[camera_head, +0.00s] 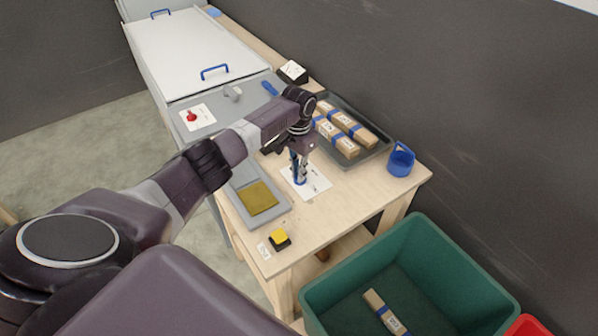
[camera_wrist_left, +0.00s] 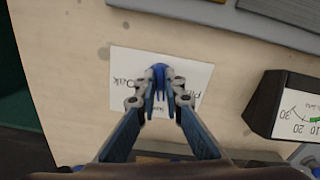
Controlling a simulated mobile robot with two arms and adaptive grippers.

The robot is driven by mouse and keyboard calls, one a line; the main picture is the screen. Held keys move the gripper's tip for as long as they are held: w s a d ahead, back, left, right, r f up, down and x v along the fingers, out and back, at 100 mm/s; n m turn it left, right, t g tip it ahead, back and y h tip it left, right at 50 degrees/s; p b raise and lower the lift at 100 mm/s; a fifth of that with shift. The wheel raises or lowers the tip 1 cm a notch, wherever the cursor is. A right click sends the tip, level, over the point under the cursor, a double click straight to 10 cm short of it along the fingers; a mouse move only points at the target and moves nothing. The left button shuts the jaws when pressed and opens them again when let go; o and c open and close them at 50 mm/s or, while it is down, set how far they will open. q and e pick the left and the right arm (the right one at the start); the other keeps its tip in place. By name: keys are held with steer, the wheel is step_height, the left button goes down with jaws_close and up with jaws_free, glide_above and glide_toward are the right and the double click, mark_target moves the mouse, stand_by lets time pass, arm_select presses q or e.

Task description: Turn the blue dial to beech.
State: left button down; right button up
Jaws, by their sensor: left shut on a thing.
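The blue dial (camera_head: 299,182) sits on a white label card (camera_head: 318,183) on the wooden table. In the left wrist view the dial (camera_wrist_left: 159,71) shows between the fingertips of my left gripper (camera_wrist_left: 160,90). The left gripper (camera_head: 300,168) points down and is shut on the dial. On the card (camera_wrist_left: 128,62), "Oak" is readable to one side, and a word starting with "P" is partly hidden on the other side. The word beech is not visible, and which way the dial points cannot be told. My right gripper is not in view.
A grey tray (camera_head: 377,154) with wrapped wood bundles lies behind the dial, near a blue cup (camera_head: 400,161). A shallow tray with a yellow-brown pad (camera_head: 258,197) and a yellow button (camera_head: 280,238) are in front. A gauge (camera_wrist_left: 290,108) stands nearby. A green bin (camera_head: 440,250) stands below right.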

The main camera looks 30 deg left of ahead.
arm_select(q)
steer(key=shift+m, duration=1.2)
steer(key=shift+w+a, duration=0.1)
steer(key=c, duration=2)
jaws_free()
steer(key=shift+c, duration=0.2)
step_height(320, 180, up, 12)
steer(key=shift+f, duration=0.1)
